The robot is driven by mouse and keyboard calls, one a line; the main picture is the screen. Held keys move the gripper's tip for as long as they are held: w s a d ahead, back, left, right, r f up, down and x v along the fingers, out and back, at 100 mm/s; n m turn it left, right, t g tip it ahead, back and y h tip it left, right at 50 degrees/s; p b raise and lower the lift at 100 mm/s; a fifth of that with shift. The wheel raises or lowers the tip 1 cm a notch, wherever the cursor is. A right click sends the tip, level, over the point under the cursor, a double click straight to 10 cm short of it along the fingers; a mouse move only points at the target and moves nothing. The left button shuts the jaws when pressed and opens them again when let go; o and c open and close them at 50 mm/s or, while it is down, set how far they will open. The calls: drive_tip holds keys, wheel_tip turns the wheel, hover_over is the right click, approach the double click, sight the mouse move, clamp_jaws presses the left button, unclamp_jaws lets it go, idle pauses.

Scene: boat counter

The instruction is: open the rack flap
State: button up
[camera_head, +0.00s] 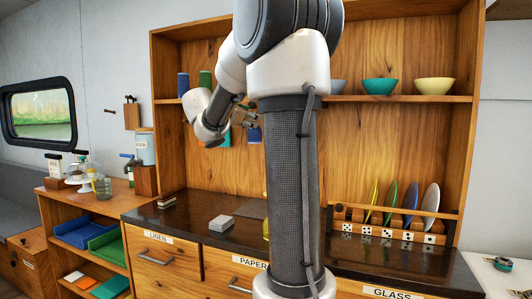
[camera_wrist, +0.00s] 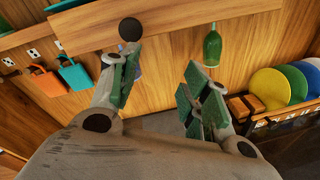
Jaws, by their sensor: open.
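A wooden board with a dark round knob (camera_wrist: 130,29), which looks like the rack flap (camera_wrist: 210,17), runs across the top of the wrist view. Its full outline and hinge are not visible, and my arm hides that area in the head view. My gripper (camera_wrist: 158,78) is open and empty, with its green-padded fingers spread below the board. The knob appears just above the left finger; I cannot tell whether they touch. In the head view, my gripper (camera_head: 243,116) is partly behind my arm, below the upper shelf.
A green bottle-like object (camera_wrist: 212,45) hangs right of the knob. Orange (camera_wrist: 46,83) and teal (camera_wrist: 75,74) mugs hang at left. A plate rack (camera_head: 390,232) with several upright plates stands on the dark counter (camera_head: 190,216) at right. Bowls line the upper shelf (camera_head: 400,98).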

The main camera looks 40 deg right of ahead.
drive_tip(key=s+a+f+m+g+y, duration=0.1)
drive_tip(key=s+a+f+m+y, duration=0.2)
drive_tip(key=s, duration=0.4)
drive_tip(key=s+a+f+m+g+y, duration=0.1)
drive_tip(key=s+a+f+m+y, duration=0.2)
drive_tip(key=s+f+m, duration=0.2)
drive_tip(key=shift+s+f+m, duration=0.3)
drive_tip(key=shift+s+f, duration=0.6)
drive_tip(key=shift+s, duration=0.35)
